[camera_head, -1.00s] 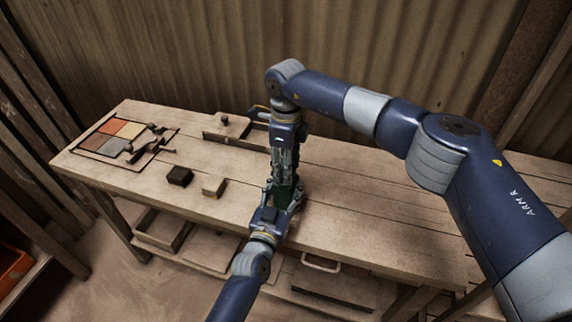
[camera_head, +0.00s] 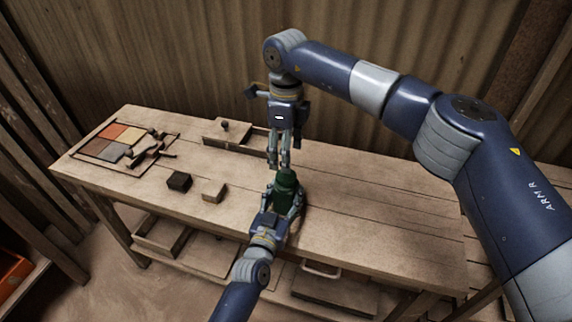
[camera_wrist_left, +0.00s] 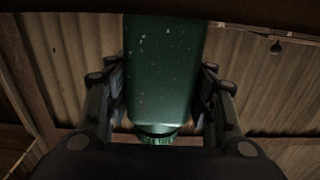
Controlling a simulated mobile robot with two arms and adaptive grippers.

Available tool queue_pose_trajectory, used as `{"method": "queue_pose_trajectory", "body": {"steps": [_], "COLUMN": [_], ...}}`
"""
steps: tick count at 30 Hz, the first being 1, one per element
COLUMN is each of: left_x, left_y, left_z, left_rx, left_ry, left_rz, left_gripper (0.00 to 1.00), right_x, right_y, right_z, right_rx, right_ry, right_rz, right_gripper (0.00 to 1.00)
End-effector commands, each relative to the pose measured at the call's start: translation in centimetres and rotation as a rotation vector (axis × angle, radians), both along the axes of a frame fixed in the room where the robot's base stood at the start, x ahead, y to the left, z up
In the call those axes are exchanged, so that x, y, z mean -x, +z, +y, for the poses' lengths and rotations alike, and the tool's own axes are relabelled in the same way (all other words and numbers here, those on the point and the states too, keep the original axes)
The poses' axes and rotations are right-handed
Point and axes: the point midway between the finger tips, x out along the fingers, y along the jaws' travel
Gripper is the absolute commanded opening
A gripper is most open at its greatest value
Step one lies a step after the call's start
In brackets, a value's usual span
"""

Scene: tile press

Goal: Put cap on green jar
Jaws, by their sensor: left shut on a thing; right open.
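The green jar (camera_head: 286,197) stands upright on the workbench in the head view. My left gripper (camera_head: 284,204) is shut around its sides. The jar's dark green top (camera_head: 287,178) looks like a cap seated on it. In the left wrist view the jar (camera_wrist_left: 163,75) fills the middle, between the fingers, with a ribbed green cap (camera_wrist_left: 160,138) at its lower end. My right gripper (camera_head: 280,162) is open and empty just above the jar, pointing down and apart from it. Part of the jar is hidden behind my left gripper.
A tray of coloured tiles (camera_head: 82,151) lies at the left end of the bench. A dark block (camera_head: 179,180) and a pale block (camera_head: 213,191) stand left of the jar. A low wooden box (camera_head: 213,139) is behind them. The bench right of the jar is clear.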

Motion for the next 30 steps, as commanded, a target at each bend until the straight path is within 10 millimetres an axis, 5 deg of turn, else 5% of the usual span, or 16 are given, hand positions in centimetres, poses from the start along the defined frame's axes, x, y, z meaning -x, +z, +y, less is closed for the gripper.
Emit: {"method": "queue_pose_trajectory", "body": {"steps": [9,20,21,23,30], "left_x": [0.0,0.0,0.0,0.0,0.0], "left_y": [-0.1,0.0,0.0,0.0,0.0], "left_z": [0.0,0.0,0.0,0.0,0.0], "left_rx": [0.000,0.000,0.000,0.000,0.000], "left_ry": [0.000,0.000,0.000,0.000,0.000], "left_rz": [0.001,0.001,0.001,0.001,0.000], "left_gripper": [0.00,0.00,0.59,0.73,0.73], "right_x": [0.0,0.0,0.0,0.0,0.0], "right_y": [4.7,5.1,5.1,5.1,5.1], "right_z": [0.0,0.0,0.0,0.0,0.0], "right_rx": [-0.001,0.000,0.000,0.000,0.000], "right_ry": [0.001,0.000,0.000,0.000,0.000], "right_rz": [-0.001,0.001,0.001,0.001,0.001], "right_gripper": [0.63,0.63,0.63,0.63,0.63]}}
